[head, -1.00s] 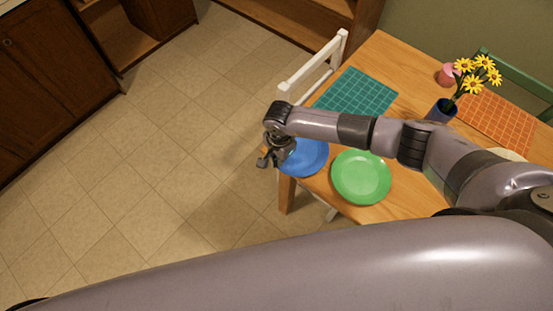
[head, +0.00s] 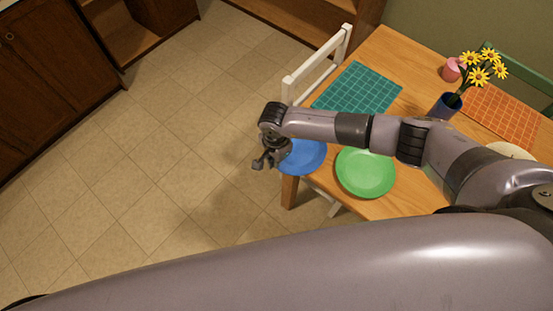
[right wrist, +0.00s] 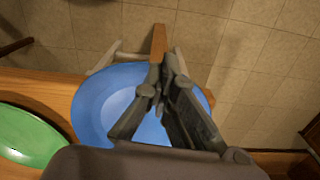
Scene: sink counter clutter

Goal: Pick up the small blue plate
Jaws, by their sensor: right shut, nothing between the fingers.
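The small blue plate (head: 304,157) lies at the near left corner of the wooden table, partly behind my right arm and gripper in the head view. In the right wrist view the blue plate (right wrist: 97,103) fills the middle, behind my fingers. My right gripper (head: 259,163) is shut and empty, just left of the plate in the head view. In the right wrist view its fingertips (right wrist: 159,68) overlap the plate's rim; I cannot tell whether they touch it. My left gripper is not in view.
A green plate (head: 366,173) lies right of the blue one. A teal placemat (head: 358,89), a blue vase (head: 444,107) with yellow flowers, a pink cup (head: 452,70) and an orange placemat (head: 503,114) are on the table. A white chair (head: 318,66) stands at its left edge.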

